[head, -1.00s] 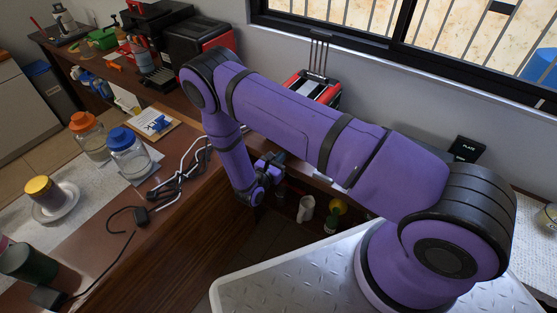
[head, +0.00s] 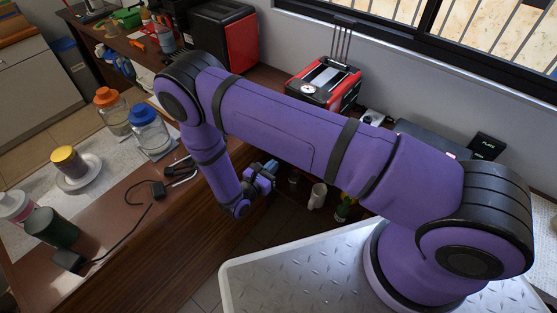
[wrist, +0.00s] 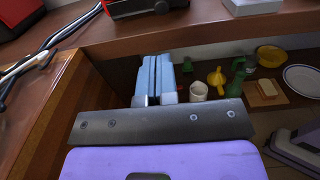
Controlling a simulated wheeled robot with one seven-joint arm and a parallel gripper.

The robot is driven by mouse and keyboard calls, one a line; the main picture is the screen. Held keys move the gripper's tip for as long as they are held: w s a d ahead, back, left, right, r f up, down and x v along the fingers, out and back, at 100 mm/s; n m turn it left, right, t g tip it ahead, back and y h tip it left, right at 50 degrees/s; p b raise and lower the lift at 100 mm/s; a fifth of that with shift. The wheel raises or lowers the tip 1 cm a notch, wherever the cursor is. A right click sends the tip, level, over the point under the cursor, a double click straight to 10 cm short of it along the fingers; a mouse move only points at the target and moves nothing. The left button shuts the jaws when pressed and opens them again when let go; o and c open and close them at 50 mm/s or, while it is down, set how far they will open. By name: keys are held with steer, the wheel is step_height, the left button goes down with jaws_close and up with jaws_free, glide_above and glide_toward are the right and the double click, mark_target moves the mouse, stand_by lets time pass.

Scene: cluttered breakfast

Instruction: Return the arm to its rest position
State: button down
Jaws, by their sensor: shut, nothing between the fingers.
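My purple arm reaches from the right side of the head view across to the left, then bends down at the elbow. My gripper (head: 268,168) hangs at its end, in front of the edge of the brown wooden counter. In the wrist view my gripper (wrist: 153,80) shows as two light blue fingers lying side by side, closed together with nothing between them. Part of the gripper is hidden by the wrist links in the head view.
Below, a white mug (head: 317,196) and a yellow funnel (wrist: 217,79) stand on a lower shelf. The floor between the counters looks clear.

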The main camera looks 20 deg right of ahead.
steer(key=shift+s+a, duration=0.15)
steer(key=shift+a, duration=0.05)
stand_by(0.4)
steer(key=d+r+m+g+y, duration=0.1)
steer(key=d+r+m+g, duration=0.3)
steer(key=r, duration=0.7)
steer(key=d+r+m+g+y, duration=0.2)
steer(key=d+r+m+g, duration=0.3)
steer(key=r, duration=0.7)
steer(key=d+r+m+g+y, duration=0.1)
steer(key=r+m+g, duration=0.2)
steer(key=r+m, duration=0.55)
steer(key=s+d+r+m+t+y, duration=0.3)
steer(key=s+r+y, duration=0.2)
steer(key=s+r, duration=0.6)
steer(key=s+d+r+m+t+y, duration=0.3)
steer(key=s+r+m+y, duration=0.1)
steer(key=s+r, duration=0.8)
steer(key=shift+s+r+t+y, duration=0.25)
steer(key=shift+s+t+y, duration=0.2)
steer(key=shift+y, duration=0.45)
steer(key=shift+d+m, duration=0.1)
steer(key=shift+m, duration=0.15)
